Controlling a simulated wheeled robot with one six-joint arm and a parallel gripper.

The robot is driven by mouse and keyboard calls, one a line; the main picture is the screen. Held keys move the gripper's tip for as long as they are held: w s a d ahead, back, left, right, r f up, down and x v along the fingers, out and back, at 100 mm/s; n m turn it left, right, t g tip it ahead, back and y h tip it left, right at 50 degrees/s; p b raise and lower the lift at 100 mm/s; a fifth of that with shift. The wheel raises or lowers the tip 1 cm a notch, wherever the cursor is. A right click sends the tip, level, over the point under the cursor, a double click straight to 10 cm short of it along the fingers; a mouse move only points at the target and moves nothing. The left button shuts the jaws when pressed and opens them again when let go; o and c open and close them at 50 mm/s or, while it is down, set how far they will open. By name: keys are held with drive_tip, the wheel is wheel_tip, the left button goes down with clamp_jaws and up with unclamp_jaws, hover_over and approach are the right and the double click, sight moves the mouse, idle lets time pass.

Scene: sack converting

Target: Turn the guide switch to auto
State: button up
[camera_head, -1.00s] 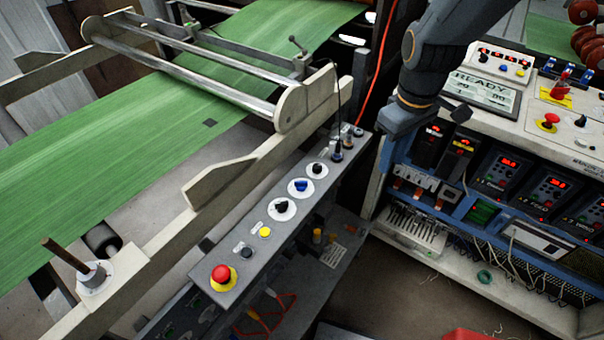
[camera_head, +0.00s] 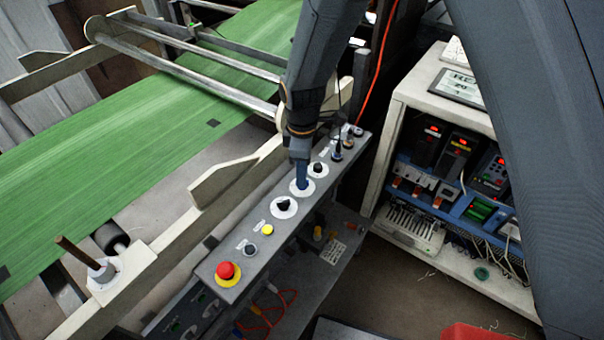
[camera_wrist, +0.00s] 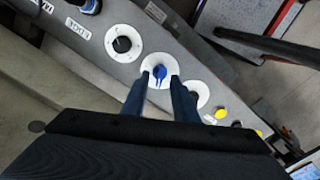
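A blue rotary switch (camera_wrist: 160,72) on a white round plate (camera_wrist: 152,62) sits in a row on the grey control panel. The same plate shows in the head view (camera_head: 310,190), with its knob hidden by my fingers. My gripper (camera_head: 300,180) points down over this plate. In the wrist view my gripper (camera_wrist: 160,78) is open, one finger on each side of the blue knob; I cannot tell whether they touch it. Black rotary switches sit on either side, one nearer (camera_head: 284,207) and one farther (camera_head: 317,168). I cannot read which label says guide, nor the switch setting.
The panel (camera_head: 232,258) also carries a red emergency button (camera_head: 226,271), a yellow button (camera_head: 267,230) and a dark button (camera_head: 251,249). Green web (camera_head: 120,150) runs behind a cream rail (camera_head: 185,235). A white cabinet (camera_head: 415,85) stands right.

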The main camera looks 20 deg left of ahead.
drive_tip(key=shift+f, duration=0.95)
clamp_jaws()
drive_tip(key=shift+m, duration=0.4)
drive_tip(key=m, duration=0.4)
drive_tip(key=shift+m, duration=0.4)
drive_tip(key=m, duration=0.6)
drive_tip(key=shift+m, duration=0.3)
